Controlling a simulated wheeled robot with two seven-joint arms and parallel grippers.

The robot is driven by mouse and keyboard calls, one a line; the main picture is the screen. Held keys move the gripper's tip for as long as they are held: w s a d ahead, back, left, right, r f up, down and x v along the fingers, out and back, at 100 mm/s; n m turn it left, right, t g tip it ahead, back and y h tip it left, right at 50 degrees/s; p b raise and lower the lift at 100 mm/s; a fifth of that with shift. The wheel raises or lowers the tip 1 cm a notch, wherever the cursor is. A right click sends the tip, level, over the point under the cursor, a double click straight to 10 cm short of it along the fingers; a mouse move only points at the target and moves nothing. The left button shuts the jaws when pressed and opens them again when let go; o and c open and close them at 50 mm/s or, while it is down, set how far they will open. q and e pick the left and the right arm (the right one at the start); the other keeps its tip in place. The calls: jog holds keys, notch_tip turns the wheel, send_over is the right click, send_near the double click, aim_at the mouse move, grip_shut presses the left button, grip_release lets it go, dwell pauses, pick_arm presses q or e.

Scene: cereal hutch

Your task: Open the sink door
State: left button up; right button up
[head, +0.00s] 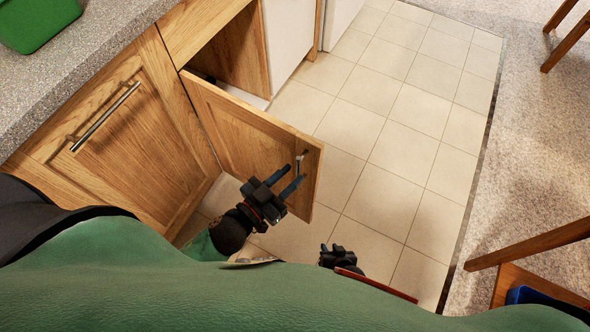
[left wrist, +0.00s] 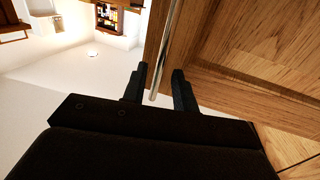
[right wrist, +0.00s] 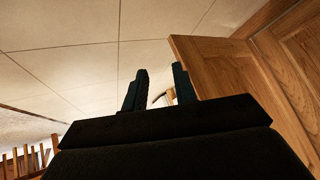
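The wooden sink door (head: 240,130) stands swung out from the cabinet (head: 235,55), whose dark inside shows behind it. Its metal bar handle (head: 300,163) is near the door's free edge. My left gripper (head: 293,174) is at the handle. In the left wrist view its fingers (left wrist: 160,75) are apart, with the handle (left wrist: 167,45) between them and gaps on both sides. My right gripper (head: 337,249) is lower and to the right, away from the door. In the right wrist view its fingers (right wrist: 160,78) are open and empty, with the door (right wrist: 215,65) beyond on the right.
A closed wooden door (head: 130,140) with a bar handle (head: 105,117) is at the left under the grey countertop (head: 70,70). A green container (head: 38,22) sits on the counter. Tiled floor (head: 390,120) is clear. A wooden chair (head: 530,245) stands at lower right.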

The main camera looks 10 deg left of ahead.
pick_arm(q)
jog(key=shift+v, duration=2.05)
pick_arm(e)
jog(key=shift+w, duration=0.35)
jog(key=shift+s, duration=0.1)
